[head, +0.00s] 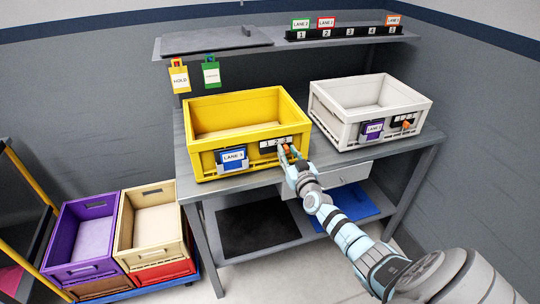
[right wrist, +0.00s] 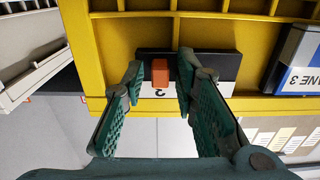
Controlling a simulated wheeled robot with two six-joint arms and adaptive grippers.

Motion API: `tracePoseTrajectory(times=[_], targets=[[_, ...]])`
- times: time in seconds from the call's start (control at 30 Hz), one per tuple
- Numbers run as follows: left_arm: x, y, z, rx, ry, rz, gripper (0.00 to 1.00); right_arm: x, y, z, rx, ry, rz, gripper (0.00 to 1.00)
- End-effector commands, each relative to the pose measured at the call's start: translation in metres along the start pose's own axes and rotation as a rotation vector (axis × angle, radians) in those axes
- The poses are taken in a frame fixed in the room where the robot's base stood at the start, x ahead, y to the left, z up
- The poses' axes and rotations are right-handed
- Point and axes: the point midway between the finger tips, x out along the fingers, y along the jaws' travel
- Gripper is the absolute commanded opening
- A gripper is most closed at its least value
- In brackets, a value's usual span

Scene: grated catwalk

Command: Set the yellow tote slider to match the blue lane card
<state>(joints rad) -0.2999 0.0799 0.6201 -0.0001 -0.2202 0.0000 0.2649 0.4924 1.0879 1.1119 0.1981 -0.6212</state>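The yellow tote (head: 205,155) stands on the workbench with a blue lane card (head: 233,158) reading LANE 3 on its front. Right of the card is a slider plate (head: 270,145) marked 1, 2, 3. Its orange slider knob (head: 287,149) sits near the 3 end. In the right wrist view, upside down, the knob (right wrist: 160,72) stands between the fingertips of my right gripper (right wrist: 160,78), with gaps on both sides. That gripper (head: 290,160) is open in front of the plate. Its fingers hide part of the plate. My left gripper is not in view.
A white tote (head: 340,125) with a purple card (head: 372,131) and its own orange slider (head: 406,125) stands to the right. A shelf (head: 255,45) with numbered slots runs above. Purple (head: 70,270) and tan (head: 155,250) crates sit low at left.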

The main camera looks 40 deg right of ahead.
Motion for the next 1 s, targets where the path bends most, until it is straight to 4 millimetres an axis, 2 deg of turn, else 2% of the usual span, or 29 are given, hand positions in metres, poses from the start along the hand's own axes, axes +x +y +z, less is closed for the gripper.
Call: tracePoseTrajectory(times=[0.33,0.8,1.0], targets=[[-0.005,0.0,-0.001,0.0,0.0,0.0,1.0,-0.004,0.0,-0.003,-0.001,0.001,0.0,0.3],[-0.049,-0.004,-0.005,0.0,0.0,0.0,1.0,-0.059,0.0,-0.005,-0.001,0.001,0.0,0.3],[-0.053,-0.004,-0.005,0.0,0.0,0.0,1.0,-0.07,0.0,-0.003,0.0,0.003,0.0,0.3]])
